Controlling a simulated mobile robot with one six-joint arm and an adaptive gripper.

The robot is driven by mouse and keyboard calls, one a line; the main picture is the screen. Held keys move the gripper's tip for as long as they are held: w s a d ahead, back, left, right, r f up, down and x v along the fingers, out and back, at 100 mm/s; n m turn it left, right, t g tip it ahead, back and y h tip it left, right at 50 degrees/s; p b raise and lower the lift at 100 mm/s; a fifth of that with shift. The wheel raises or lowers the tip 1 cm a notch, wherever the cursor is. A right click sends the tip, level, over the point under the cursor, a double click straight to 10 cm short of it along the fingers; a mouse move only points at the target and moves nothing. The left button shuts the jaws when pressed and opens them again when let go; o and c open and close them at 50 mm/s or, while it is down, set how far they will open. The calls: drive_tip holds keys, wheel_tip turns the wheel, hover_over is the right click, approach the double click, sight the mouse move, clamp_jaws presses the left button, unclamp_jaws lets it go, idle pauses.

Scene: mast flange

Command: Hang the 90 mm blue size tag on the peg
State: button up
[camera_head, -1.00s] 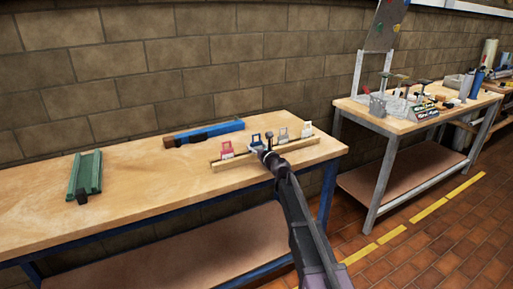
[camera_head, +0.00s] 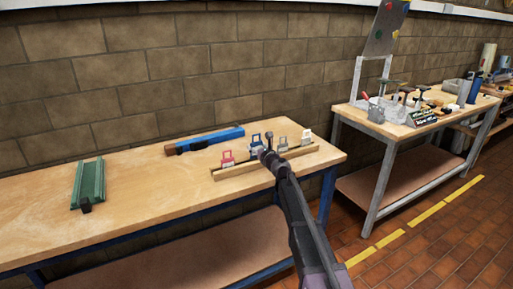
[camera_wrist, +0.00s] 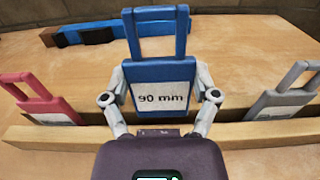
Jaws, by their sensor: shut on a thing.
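The blue size tag (camera_wrist: 160,70), marked "90 mm" on a white label, stands upright in the wrist view with its open loop handle at the top. My gripper (camera_wrist: 162,88) is shut on it, one finger at each side edge. In the head view, my gripper (camera_head: 265,153) is at the wooden rack, with the blue tag (camera_head: 255,139) sitting higher than the neighbouring tags. The wooden rack (camera_wrist: 60,136) runs behind and below the tag; the tag's lower edge is partly hidden by my gripper. I cannot make out the peg.
A pink tag (camera_head: 227,159), a grey tag (camera_head: 283,143) and a white tag (camera_head: 307,136) stand in the rack. A blue bar-shaped object (camera_head: 205,140) and a green channel (camera_head: 88,184) lie on the bench. A second bench (camera_head: 385,124) at right carries clutter and an upright panel (camera_head: 388,28).

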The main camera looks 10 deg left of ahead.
drive_tip(key=shift+r+p, duration=0.8)
drive_tip(key=shift+r, duration=0.25)
drive_tip(key=shift+d, duration=0.1)
